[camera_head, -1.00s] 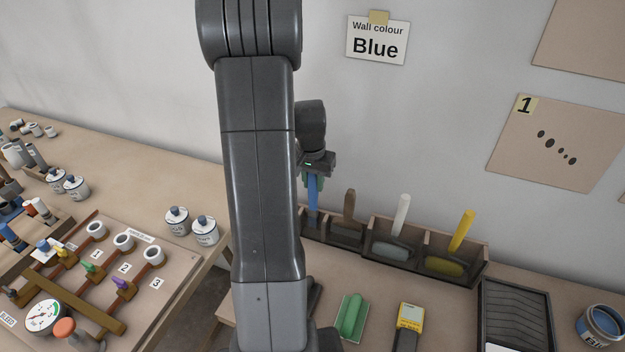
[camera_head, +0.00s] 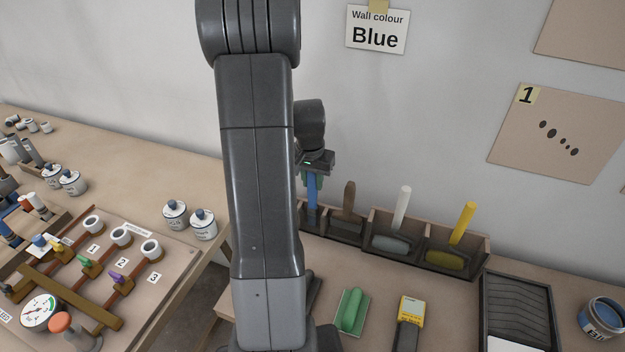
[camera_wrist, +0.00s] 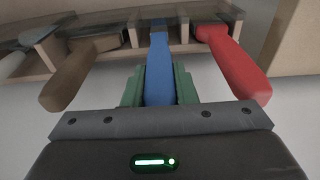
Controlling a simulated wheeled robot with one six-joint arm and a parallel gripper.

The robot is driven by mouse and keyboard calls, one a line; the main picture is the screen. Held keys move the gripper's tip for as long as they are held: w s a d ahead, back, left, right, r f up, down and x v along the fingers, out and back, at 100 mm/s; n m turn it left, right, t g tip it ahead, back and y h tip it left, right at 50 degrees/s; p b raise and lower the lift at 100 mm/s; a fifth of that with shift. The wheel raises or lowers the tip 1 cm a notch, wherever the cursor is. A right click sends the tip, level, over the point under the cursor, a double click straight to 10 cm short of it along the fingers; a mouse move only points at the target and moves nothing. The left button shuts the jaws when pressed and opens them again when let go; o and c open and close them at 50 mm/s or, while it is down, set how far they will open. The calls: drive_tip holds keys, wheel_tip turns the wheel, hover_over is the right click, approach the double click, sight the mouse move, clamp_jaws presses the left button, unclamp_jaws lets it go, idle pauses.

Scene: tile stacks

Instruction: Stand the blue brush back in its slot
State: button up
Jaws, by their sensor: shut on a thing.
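My gripper (camera_head: 314,178) is shut on the blue brush (camera_head: 312,196), around its handle. The brush hangs head down, roughly upright, at the left part of the wooden rack (camera_head: 365,242). In the wrist view the blue handle (camera_wrist: 159,75) runs between the green finger pads. Its head end (camera_wrist: 158,27) reaches a rack compartment between a brown-handled tool (camera_wrist: 80,75) and a red-handled tool (camera_wrist: 238,68). It appears at or within that compartment's opening; how deep it sits, and whether it touches the bottom, I cannot tell. My arm hides the rack's left end in the head view.
White-handled (camera_head: 402,210) and yellow-handled (camera_head: 464,222) tools stand in compartments to the right. A green roller (camera_head: 351,310), yellow-topped device (camera_head: 409,312), black tray (camera_head: 517,310) and paint can (camera_head: 602,318) lie in front and right. The wall is close behind the rack.

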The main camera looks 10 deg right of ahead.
drive_tip(key=shift+f+b, duration=0.5)
drive_tip(key=shift+f, duration=0.15)
drive_tip(key=o, duration=1.1)
drive_tip(key=shift+r, duration=0.1)
drive_tip(key=r, duration=0.4)
drive_tip(key=s+r, duration=0.1)
drive_tip(key=r, duration=0.4)
drive_tip(key=a+r, duration=0.1)
drive_tip(key=r, duration=0.3)
drive_tip(key=shift+s+r, duration=0.2)
drive_tip(key=shift+r, duration=0.05)
drive_tip(key=f, duration=0.4)
drive_tip(key=w+f, duration=0.1)
drive_tip(key=f, duration=0.4)
drive_tip(key=d+f, duration=0.1)
drive_tip(key=f, duration=0.3)
drive_tip(key=shift+w+f, duration=0.15)
drive_tip(key=shift+f, duration=0.25)
drive_tip(key=shift+r, duration=0.3)
